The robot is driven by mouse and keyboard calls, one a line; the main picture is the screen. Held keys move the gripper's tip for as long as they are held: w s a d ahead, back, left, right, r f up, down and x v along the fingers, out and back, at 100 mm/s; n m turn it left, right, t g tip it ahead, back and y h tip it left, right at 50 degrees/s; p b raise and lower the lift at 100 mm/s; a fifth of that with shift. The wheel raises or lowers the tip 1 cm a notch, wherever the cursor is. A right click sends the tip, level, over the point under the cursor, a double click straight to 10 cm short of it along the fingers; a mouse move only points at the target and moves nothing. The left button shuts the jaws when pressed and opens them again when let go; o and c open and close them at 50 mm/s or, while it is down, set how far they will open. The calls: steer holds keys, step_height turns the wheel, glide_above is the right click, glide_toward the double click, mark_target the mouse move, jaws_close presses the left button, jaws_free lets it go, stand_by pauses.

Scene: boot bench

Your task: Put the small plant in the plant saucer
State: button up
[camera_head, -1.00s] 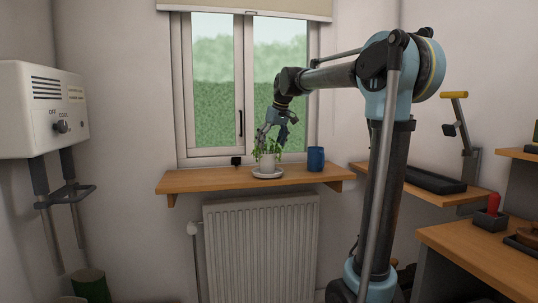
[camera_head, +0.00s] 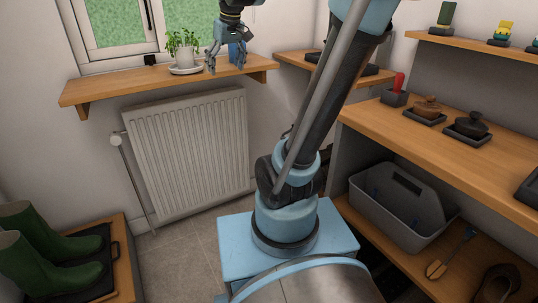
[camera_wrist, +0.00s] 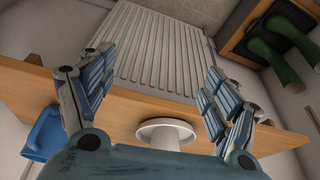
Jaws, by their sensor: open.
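The small plant (camera_head: 184,54), green leaves in a white pot, stands upright on the plant saucer (camera_head: 186,71) on the wooden windowsill shelf. The white saucer (camera_wrist: 165,125) also shows low in the wrist view with the lower pot (camera_wrist: 166,142) standing on it; the leaves are hidden there. My gripper (camera_head: 213,65) is open and empty, just right of the plant in the head view, in front of the blue mug. Its spread fingers also show in the wrist view (camera_wrist: 156,95), apart from the pot.
The blue mug (camera_head: 235,52) stands right of the plant, partly behind my gripper. A small black object (camera_head: 150,60) sits left of it. The shelf (camera_head: 105,88) is clear at its left end. A radiator (camera_head: 188,150) hangs below.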

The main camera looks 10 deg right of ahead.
steer(key=s+d+f+m, duration=0.1)
steer(key=s+d+f, duration=0.2)
steer(key=s+f, duration=0.4)
steer(key=s+d+f+m+h, duration=0.1)
steer(key=s+d+f+m, duration=0.1)
steer(key=s+f, duration=0.6)
steer(key=s+d+f+m+g, duration=0.1)
steer(key=s+d+f, duration=0.4)
steer(key=s+f, duration=0.2)
step_height(320, 180, down, 2)
steer(key=shift+s+f+h, duration=0.2)
steer(key=shift+s+h, duration=0.1)
steer(key=shift+s, duration=0.05)
steer(key=shift+w, duration=0.1)
steer(key=shift+w+f, duration=0.2)
steer(key=shift+w, duration=0.15)
